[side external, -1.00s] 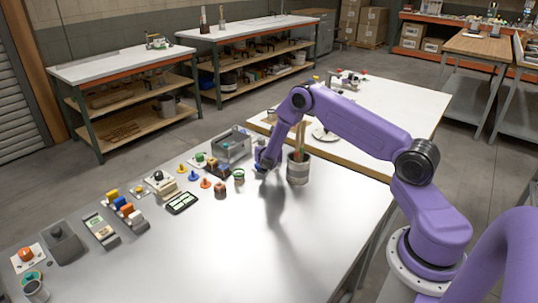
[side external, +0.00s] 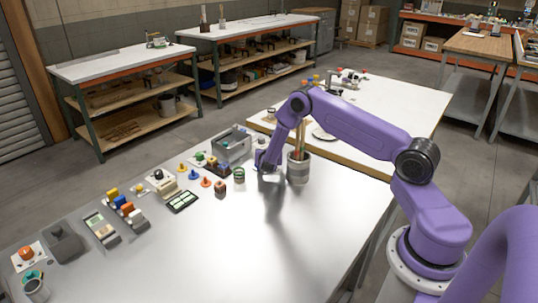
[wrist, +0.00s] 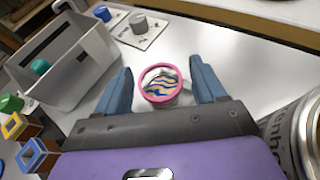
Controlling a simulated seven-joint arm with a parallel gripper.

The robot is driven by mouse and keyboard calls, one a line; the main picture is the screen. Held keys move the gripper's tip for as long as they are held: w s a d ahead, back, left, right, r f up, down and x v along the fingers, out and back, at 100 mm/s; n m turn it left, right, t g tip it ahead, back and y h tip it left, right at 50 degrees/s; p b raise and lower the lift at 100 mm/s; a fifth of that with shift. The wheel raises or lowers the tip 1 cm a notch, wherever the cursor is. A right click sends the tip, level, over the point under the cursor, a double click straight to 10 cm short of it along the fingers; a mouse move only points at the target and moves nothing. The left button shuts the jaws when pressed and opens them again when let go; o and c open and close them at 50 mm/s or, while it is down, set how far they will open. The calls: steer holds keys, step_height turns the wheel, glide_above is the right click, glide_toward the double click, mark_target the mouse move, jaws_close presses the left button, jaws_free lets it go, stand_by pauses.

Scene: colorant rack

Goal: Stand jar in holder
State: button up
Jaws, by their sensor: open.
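A round jar (wrist: 160,86) with a pink rim and blue-and-yellow wavy contents stands on the metal table in the wrist view. My gripper (wrist: 161,84) is open, with one blue finger on each side of the jar and a gap visible at both sides. In the side view my gripper (side external: 267,167) is low over the table, just left of the striped pot, and mostly hides the jar. I cannot tell for sure which object is the holder. A small green-rimmed round item (side external: 239,175) stands to the left of my gripper.
A grey open bin (side external: 236,149) is behind to the left, with a teal item inside. A white plate with a grey knob (wrist: 138,24) lies beyond the jar.

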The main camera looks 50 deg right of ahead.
steer(key=s+a+r+m+g+y, duration=0.25)
steer(key=s+a+r+m, duration=0.45)
steer(key=s+a+r, duration=1.05)
steer(key=s+a+r+m+g+y, duration=0.1)
steer(key=s+a+m+y, duration=0.1)
steer(key=s, duration=0.7)
steer(key=s+a+r+m+g+y, duration=0.2)
steer(key=s+a, duration=0.4)
steer(key=s, duration=0.3)
steer(key=s+a+r+m+g+y, duration=0.1)
steer(key=s+a+y, duration=0.3)
steer(key=s, duration=0.5)
steer(key=shift+a+r+m+g+y, duration=0.15)
steer(key=shift+m+g+y, duration=0.3)
steer(key=shift+g, duration=0.3)
